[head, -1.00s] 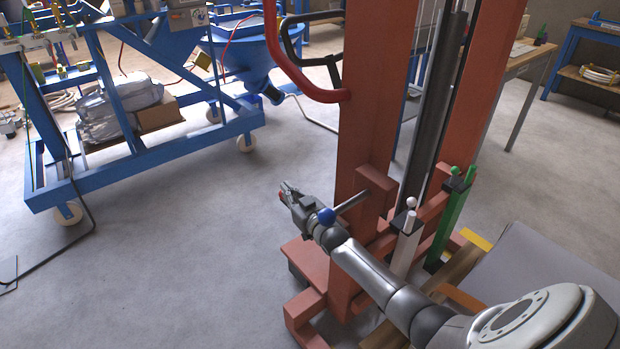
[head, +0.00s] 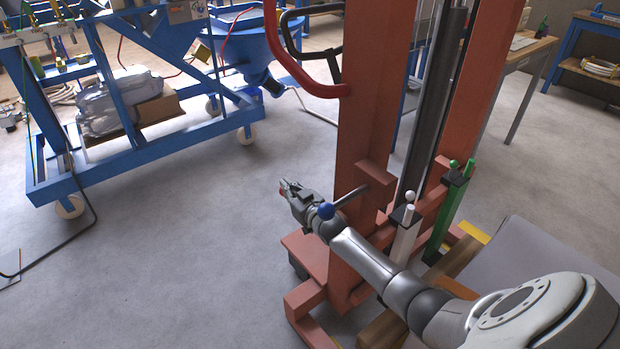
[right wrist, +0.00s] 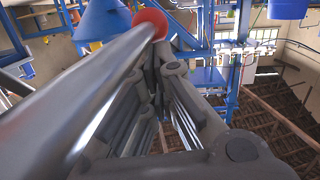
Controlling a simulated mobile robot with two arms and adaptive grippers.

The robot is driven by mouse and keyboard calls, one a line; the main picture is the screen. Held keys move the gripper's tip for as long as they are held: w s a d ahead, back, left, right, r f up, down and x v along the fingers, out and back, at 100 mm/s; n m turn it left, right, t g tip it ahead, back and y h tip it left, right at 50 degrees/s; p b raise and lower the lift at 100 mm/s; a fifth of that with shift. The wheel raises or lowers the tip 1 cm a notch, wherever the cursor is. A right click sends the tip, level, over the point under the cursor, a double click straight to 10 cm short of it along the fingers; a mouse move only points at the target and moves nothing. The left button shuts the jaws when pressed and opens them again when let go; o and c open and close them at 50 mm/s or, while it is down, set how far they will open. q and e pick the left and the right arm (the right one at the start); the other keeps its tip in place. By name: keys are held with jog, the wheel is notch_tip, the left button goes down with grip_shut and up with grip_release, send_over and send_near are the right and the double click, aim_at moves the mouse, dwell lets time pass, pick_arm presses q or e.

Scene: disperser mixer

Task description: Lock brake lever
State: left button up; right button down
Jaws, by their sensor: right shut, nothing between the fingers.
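The brake lever (head: 352,194) is a grey rod on the orange lifter's post, ending in a ball knob (head: 326,211). My left gripper is not in view.
The orange lifter post (head: 361,130) stands beside my right arm, with a red handle (head: 305,82) above. White (head: 405,230) and green (head: 450,215) upright posts stand at its right. A blue wheeled frame (head: 150,150) is at the left. Floor between is clear.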

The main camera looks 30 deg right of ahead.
jog(key=shift+s+f, duration=0.2)
jog(key=shift+f, duration=0.15)
jog(key=s+r, duration=0.2)
jog(key=s, duration=0.9)
jog(key=shift+s, duration=0.3)
